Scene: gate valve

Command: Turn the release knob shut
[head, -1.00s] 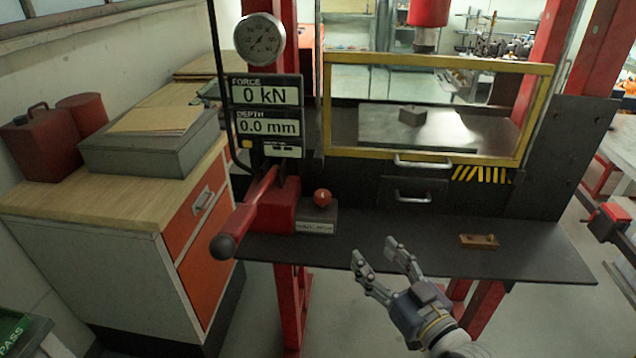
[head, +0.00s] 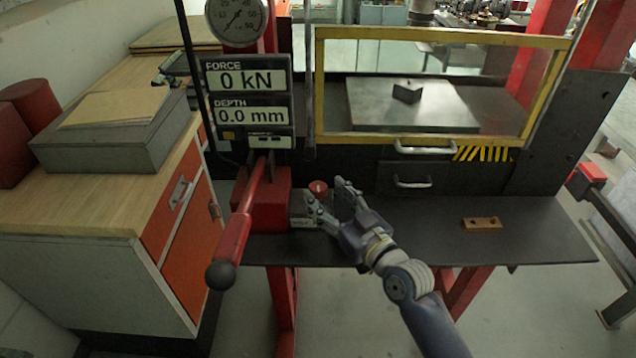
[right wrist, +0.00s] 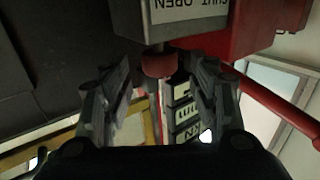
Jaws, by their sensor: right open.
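The red release knob (head: 318,187) sits at the small block beside the red pump body, at the left end of the dark shelf. My right gripper (head: 324,192) is open, with its fingers reaching toward the knob from the front right. In the right wrist view the knob (right wrist: 158,64) shows between the two spread fingers, near their tips, with a gap on each side. The block above it in that view carries an upside-down label (right wrist: 186,8) with "OPEN" legible. In the head view the fingers partly cover the block. My left gripper is out of view.
The red pump lever (head: 236,232) with its black ball end slants down just left of the knob. The display panel (head: 248,100) reads 0 kN and 0.0 mm. A small brass-coloured bar (head: 482,223) lies on the shelf (head: 535,235) at the right; the shelf between is clear.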

